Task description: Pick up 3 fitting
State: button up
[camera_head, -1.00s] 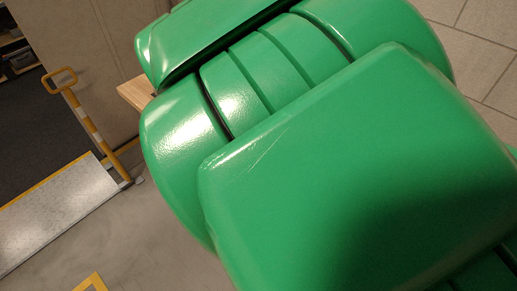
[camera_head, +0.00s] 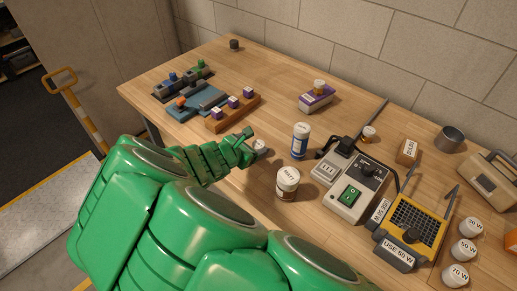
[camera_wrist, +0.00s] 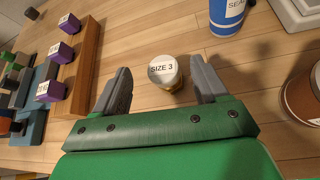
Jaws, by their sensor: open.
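A small fitting (camera_wrist: 163,72) with a white top marked "SIZE 3" and a brassy lower part stands upright on the wooden bench (camera_wrist: 140,112). In the head view the fitting (camera_head: 260,146) shows beside my gripper (camera_head: 252,148), at the bench's front. In the wrist view my gripper (camera_wrist: 160,78) is open, with one grey finger on each side of the fitting. Gaps show between the fitting and both fingers, so it is not held. The fitting's lower side is partly hidden from above by its top.
A blue-and-white bottle (camera_head: 300,141) and a white-lidded jar (camera_head: 287,184) stand right of my gripper. A wooden rack with purple blocks (camera_head: 239,111) and a blue tray (camera_head: 190,108) lie beyond it. A power unit (camera_head: 353,190) and yellow-framed device (camera_head: 415,226) fill the right.

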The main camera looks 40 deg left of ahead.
aim_at(259, 147)
jog(key=f+n, duration=0.1)
jog(key=s+f+n, duration=0.1)
jog(key=shift+d+f+n+t, duration=0.1)
jog(key=shift+f+n+t, duration=0.25)
jog(key=shift+n+t, duration=0.05)
jog(key=shift+y, duration=0.3)
jog(key=shift+x, duration=2.45)
jog(key=shift+c, duration=0.2)
jog(key=c, duration=1.1)
jog(key=shift+o, duration=0.2)
jog(key=shift+r, duration=0.1)
